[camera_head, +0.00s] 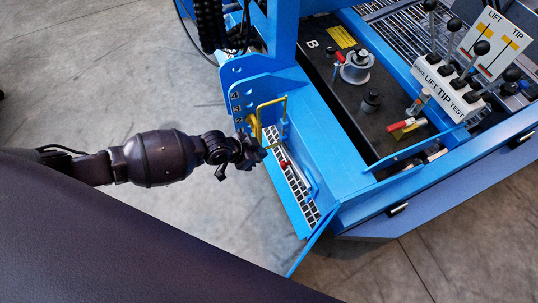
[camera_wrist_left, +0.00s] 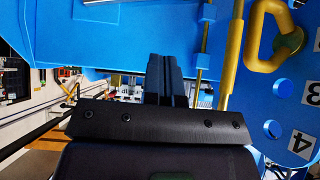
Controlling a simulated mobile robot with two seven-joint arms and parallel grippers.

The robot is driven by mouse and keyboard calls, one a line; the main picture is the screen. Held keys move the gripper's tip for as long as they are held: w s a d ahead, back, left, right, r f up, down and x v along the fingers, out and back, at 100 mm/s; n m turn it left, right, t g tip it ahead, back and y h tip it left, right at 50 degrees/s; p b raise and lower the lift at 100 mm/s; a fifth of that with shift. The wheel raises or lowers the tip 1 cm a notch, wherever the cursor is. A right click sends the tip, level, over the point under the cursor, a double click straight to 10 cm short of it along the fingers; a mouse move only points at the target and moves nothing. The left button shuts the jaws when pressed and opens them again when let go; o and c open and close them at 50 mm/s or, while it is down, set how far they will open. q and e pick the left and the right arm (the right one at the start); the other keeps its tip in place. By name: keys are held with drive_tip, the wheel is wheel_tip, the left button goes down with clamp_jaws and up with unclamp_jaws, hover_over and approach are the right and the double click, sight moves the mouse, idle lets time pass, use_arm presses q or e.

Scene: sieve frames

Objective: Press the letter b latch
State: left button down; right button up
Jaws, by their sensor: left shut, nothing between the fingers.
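A white letter B (camera_head: 313,43) is on the black panel of the blue machine, beside a yellow label (camera_head: 341,36). I cannot tell which part is the letter b latch. A round metal fitting with a red top (camera_head: 356,66) stands right of the letter. My left gripper (camera_head: 258,152) is at the machine's left side, close to a yellow bent handle (camera_head: 268,118); I cannot tell whether they touch. In the left wrist view its dark fingers (camera_wrist_left: 165,72) are together and empty, left of the yellow handle (camera_wrist_left: 262,45). My right gripper is not in view.
A numbered blue plate (camera_head: 240,95) stands beside the yellow handle. A grated step (camera_head: 292,182) with a red-tipped rod lies below it. Several black-knobbed levers (camera_head: 470,75) stand at the right. Open concrete floor (camera_head: 130,60) is at the left.

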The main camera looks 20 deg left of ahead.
use_arm(q)
drive_tip(key=b, duration=0.3)
hover_over(283, 163)
drive_tip(key=s+a, duration=0.1)
drive_tip(key=s, duration=0.1)
wheel_tip(283, 163, down, 7)
drive_tip(key=f, duration=0.1)
drive_tip(key=f+b, duration=0.2)
drive_tip(key=shift+w+a+f, duration=0.15)
drive_tip(key=shift+w+f, duration=0.15)
drive_tip(key=shift+f, duration=0.1)
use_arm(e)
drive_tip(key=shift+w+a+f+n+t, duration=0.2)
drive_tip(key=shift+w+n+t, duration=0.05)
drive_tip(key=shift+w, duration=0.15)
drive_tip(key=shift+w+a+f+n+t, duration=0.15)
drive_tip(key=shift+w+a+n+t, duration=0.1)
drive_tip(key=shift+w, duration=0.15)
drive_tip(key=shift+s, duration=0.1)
use_arm(q)
drive_tip(key=shift+f, duration=0.25)
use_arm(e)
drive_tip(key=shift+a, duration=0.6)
